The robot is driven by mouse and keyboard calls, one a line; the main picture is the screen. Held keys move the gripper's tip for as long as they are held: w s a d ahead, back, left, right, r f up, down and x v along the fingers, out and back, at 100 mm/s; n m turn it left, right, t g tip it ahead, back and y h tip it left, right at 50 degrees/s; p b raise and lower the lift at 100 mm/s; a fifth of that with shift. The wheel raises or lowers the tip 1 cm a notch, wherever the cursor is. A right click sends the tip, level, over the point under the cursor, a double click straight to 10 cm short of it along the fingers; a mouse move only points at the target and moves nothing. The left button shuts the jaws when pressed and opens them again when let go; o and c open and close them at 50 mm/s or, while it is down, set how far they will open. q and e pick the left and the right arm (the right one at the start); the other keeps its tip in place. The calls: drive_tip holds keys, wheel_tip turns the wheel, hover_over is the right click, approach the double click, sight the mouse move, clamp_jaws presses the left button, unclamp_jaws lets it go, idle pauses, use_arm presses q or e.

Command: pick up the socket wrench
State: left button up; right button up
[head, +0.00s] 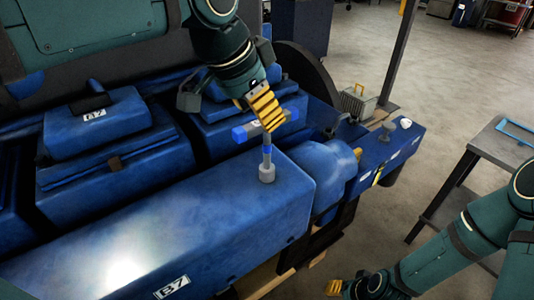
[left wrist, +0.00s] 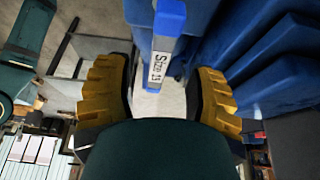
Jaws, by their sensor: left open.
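The socket wrench (head: 267,158) stands upright on the blue engine cover, with a blue T-handle on top and a grey socket at its foot. My left gripper (head: 264,108) is above it, at the handle, with yellow fingers pointing down and partly covering the crossbar. In the left wrist view, a blue bar of the wrench (left wrist: 167,45) with a white "Size 13" label appears between the two open yellow fingers, with gaps on both sides. My right gripper (head: 340,287) is low at the bottom of the head view, away from the wrench; its jaw opening is unclear.
The long blue engine cover (head: 200,225), marked B7, lies under the wrench. Another blue block (head: 98,122) marked B7 stands at left. A dark side table (head: 480,150) with a blue frame on it is at right. Open concrete floor lies beyond the engine.

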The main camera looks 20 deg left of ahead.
sight(267, 151)
use_arm(q)
drive_tip(key=x, duration=0.5)
drive_tip(key=shift+w+d+b, duration=0.2)
drive_tip(key=shift+w+b, duration=0.1)
drive_tip(key=shift+b, duration=0.05)
clamp_jaws()
